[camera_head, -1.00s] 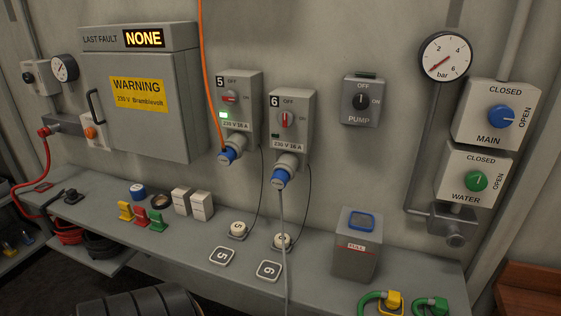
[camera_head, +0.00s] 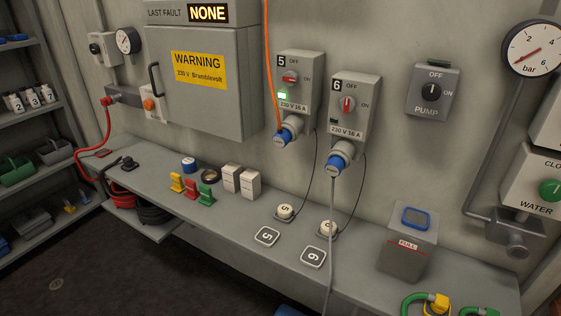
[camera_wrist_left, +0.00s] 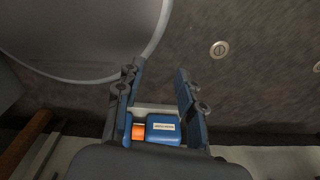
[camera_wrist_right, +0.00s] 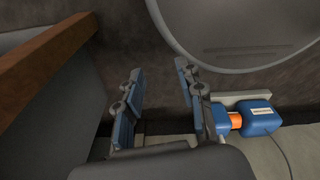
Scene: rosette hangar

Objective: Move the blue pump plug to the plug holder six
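A blue plug (camera_head: 337,162) with a grey cable sits in the outlet of socket box 6 (camera_head: 352,97) on the wall; its cable hangs down over the bench edge. On the bench below are a round cap marked 6 (camera_head: 328,228) and a square plate marked 6 (camera_head: 313,257); I cannot tell whether either is the plug holder. Neither gripper shows in the head view. My left gripper (camera_wrist_left: 154,80) is open and empty in the left wrist view. My right gripper (camera_wrist_right: 156,75) is open and empty in the right wrist view. Both appear away from the plug.
Socket box 5 (camera_head: 294,85) with a blue plug and orange cable is just left. A pump switch (camera_head: 432,92) is right of box 6. A grey container (camera_head: 407,248) stands on the bench (camera_head: 230,222). A blue-orange object (camera_wrist_left: 155,130) lies beyond my left fingers.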

